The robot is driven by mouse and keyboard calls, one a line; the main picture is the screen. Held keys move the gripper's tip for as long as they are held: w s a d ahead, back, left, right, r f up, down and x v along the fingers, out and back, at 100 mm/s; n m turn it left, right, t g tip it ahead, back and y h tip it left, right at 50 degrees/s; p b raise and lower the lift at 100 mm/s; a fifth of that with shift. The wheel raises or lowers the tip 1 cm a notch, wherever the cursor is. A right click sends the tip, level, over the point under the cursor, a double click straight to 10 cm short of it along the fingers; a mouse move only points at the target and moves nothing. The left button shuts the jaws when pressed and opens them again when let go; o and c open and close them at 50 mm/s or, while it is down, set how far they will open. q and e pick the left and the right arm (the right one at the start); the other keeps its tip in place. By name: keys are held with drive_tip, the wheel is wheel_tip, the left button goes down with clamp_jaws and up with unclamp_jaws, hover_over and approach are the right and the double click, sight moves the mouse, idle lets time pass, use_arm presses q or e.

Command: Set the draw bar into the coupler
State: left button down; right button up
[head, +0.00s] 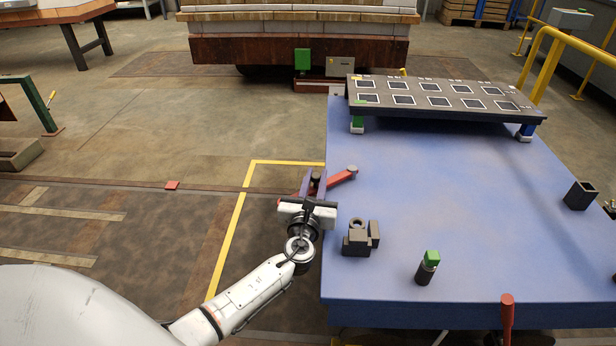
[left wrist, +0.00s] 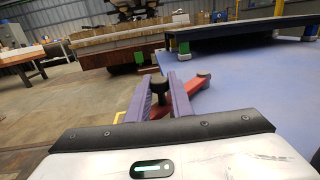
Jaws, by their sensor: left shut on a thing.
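The draw bar appears to be the red bar (head: 341,178) with a grey knob at its right end. My left gripper (head: 315,180) is shut on it around a dark upright post, at the left edge of the blue table. The left wrist view shows the draw bar (left wrist: 196,86) with its dark post between my two purple fingers (left wrist: 160,92). The bar's left part is partly hidden by the fingers. The coupler seems to be the dark grey block with a ring (head: 357,240) on the table, just right of and nearer than the gripper. My right gripper is not in view.
The blue table (head: 440,200) has wide clear room in its middle. A green-topped cylinder (head: 428,266) is at the front, a dark open box (head: 580,195) at the right and a red handle (head: 507,315) at the front edge.

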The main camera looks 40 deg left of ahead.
use_arm(q)
drive_tip(key=c, duration=1.6)
unclamp_jaws()
drive_tip(key=shift+o, duration=0.2)
drive_tip(key=shift+s+d, duration=0.2)
drive_tip(key=shift+s, duration=0.25)
drive_tip(key=p+v, duration=0.2)
drive_tip(key=v, duration=0.7)
drive_tip(key=shift+s, duration=0.15)
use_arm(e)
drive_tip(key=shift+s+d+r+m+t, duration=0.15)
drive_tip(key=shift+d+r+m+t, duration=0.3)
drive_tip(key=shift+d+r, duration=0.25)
